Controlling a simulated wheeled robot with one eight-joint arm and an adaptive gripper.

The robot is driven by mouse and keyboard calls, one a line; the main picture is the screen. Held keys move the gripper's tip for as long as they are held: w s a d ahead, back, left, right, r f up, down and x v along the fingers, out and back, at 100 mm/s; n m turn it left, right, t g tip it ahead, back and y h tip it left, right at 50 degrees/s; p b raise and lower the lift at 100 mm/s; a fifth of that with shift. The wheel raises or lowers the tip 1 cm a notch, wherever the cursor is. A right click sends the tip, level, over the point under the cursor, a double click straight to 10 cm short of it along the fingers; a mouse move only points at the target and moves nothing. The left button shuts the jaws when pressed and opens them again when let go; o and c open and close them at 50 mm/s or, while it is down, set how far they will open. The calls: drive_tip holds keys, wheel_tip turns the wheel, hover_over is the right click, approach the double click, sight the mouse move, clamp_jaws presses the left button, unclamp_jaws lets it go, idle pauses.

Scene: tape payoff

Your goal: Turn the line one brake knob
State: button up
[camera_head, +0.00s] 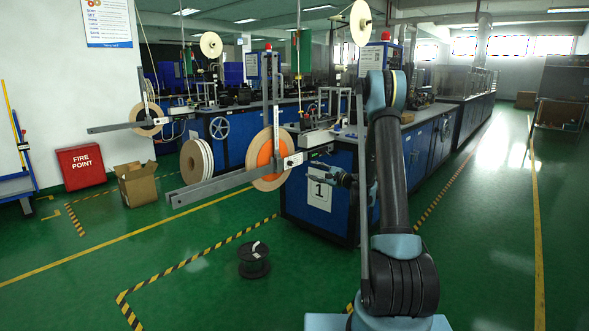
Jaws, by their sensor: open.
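The line one machine is a blue cabinet (307,197) with a white "1" sign (319,189) on its end. In front of it, a large reel with a tan rim and orange middle (265,154) stands upright on a grey payoff arm (215,186). A small pale block (293,160) sits at the arm's end beside the reel. I cannot clearly make out the brake knob near it. My gripper (318,174) is open and small in view, right of the reel and in front of the cabinet. My own arm hides part of the cabinet.
A black spool (254,260) stands on the green floor. A second payoff reel (146,119), a cardboard box (136,184) and a red fire point box (81,167) are farther left. The right aisle is clear.

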sight(292, 164)
drive_tip(key=x, duration=1.4)
drive_tip(key=shift+a, duration=0.15)
clamp_jaws()
